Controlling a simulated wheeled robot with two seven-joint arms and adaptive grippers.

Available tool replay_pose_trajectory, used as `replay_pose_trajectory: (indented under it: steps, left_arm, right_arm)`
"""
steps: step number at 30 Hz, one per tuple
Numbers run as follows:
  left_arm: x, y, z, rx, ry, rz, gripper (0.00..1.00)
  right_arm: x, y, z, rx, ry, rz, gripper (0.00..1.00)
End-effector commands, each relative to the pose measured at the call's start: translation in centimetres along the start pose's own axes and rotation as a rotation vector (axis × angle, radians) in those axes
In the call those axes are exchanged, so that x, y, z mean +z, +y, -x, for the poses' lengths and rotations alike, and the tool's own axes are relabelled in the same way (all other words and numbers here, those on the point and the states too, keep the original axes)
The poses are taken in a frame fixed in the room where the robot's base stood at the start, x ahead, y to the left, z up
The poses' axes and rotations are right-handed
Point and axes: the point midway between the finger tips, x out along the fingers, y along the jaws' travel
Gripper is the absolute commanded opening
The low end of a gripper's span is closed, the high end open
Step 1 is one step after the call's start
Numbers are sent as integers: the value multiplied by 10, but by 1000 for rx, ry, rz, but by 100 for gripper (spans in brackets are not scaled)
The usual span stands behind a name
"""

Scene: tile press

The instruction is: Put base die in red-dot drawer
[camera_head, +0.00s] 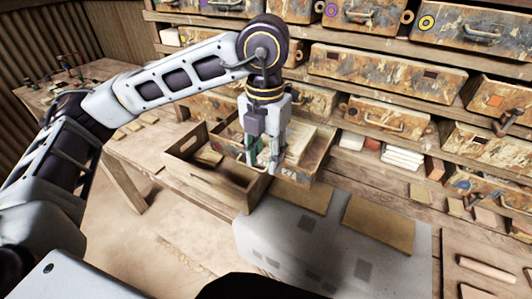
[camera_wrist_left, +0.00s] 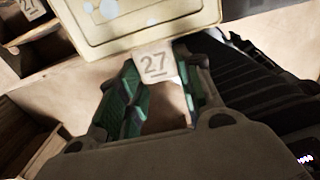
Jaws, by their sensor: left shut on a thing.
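My left gripper (camera_head: 265,168) has green fingertips and points down over an open drawer with a mottled front (camera_head: 318,165). In the left wrist view the gripper (camera_wrist_left: 158,95) is shut on the pale tab marked 27 of a cream plate with a raised border (camera_wrist_left: 145,22), which looks like the base die. In the head view a cream block (camera_head: 301,143), probably the same die, shows just behind the fingers, at the open drawer. I cannot tell whether it touches the drawer's floor. No red dot is clear on this drawer. My right gripper is not in view.
A wooden tray (camera_head: 185,150) with a small piece in it stands left of the open drawer. Shelves of mottled drawers (camera_head: 385,75) rise behind. Flat brown boards (camera_head: 380,222) lie on a grey surface in front. White blocks (camera_head: 402,157) sit on the shelf at right.

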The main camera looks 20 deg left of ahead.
Motion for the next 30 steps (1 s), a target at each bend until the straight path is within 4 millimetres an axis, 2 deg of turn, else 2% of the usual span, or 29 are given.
replay_pose_trajectory:
  steps: [7, 15, 30]
  left_arm:
    - [-1, 0, 2, -1, -2, -6, 0]
    - [-1, 0, 2, -1, -3, -5, 0]
    - [13, 0, -3, -1, -1, -5, 0]
  right_arm:
    - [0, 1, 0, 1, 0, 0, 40]
    - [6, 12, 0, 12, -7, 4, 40]
    - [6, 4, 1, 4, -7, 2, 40]
